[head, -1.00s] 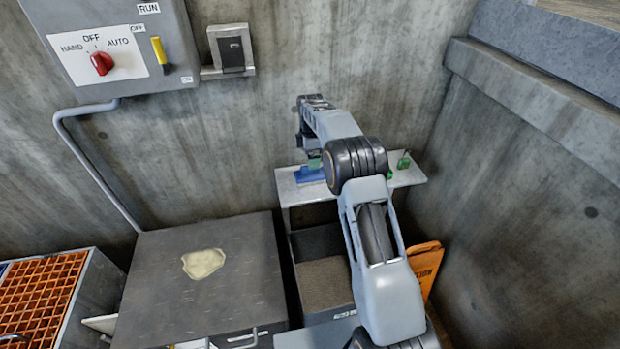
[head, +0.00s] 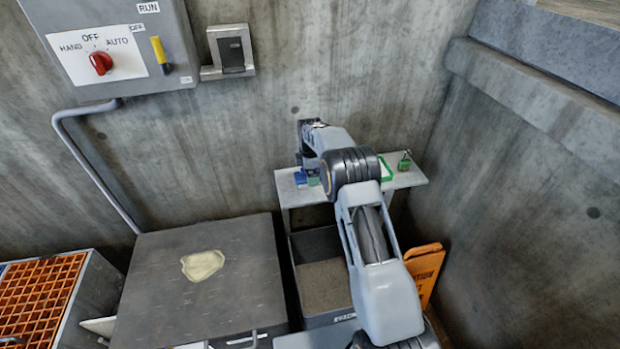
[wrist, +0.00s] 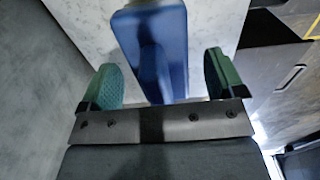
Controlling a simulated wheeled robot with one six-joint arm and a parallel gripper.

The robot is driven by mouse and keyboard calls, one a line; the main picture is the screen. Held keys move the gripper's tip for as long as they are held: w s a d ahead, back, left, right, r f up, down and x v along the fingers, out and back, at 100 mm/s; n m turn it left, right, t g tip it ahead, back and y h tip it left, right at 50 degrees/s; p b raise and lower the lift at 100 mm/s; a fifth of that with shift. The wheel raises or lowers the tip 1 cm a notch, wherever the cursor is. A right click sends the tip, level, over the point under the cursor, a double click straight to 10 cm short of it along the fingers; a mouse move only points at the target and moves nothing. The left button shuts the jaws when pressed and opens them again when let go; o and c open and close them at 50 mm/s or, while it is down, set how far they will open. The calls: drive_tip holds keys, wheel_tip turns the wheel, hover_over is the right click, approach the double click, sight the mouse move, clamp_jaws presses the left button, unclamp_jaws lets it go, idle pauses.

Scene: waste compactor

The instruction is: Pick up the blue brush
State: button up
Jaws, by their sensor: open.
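The blue brush (head: 300,178) lies on the pale shelf (head: 292,196) against the back wall, mostly hidden by my arm in the head view. In the wrist view the blue brush (wrist: 152,45) shows as a blue block reaching down between my fingers. My gripper (wrist: 163,82) is open, with one green finger pad on each side of the brush. A gap shows between the brush and each pad. In the head view a green pad of my gripper (head: 313,178) shows beside the blue.
A green frame-like item (head: 386,170) and a small green object (head: 405,160) sit on the shelf to the right. A dark bin (head: 322,275) stands below the shelf. An orange caution sign (head: 424,272) leans at the right. A grey cabinet (head: 215,290) stands at the left.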

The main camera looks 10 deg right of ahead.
drive_tip(key=shift+c, duration=0.2)
drive_tip(key=c, duration=1)
drive_tip(key=shift+c, duration=0.3)
drive_tip(key=shift+r, duration=0.5)
wheel_tip(320, 180, up, 2)
drive_tip(key=shift+r, duration=0.15)
drive_tip(key=s+a+r, duration=0.8)
drive_tip(key=s+r, duration=0.1)
drive_tip(key=s, duration=0.2)
drive_tip(key=shift+s+r, duration=0.25)
drive_tip(key=shift+r, duration=0.15)
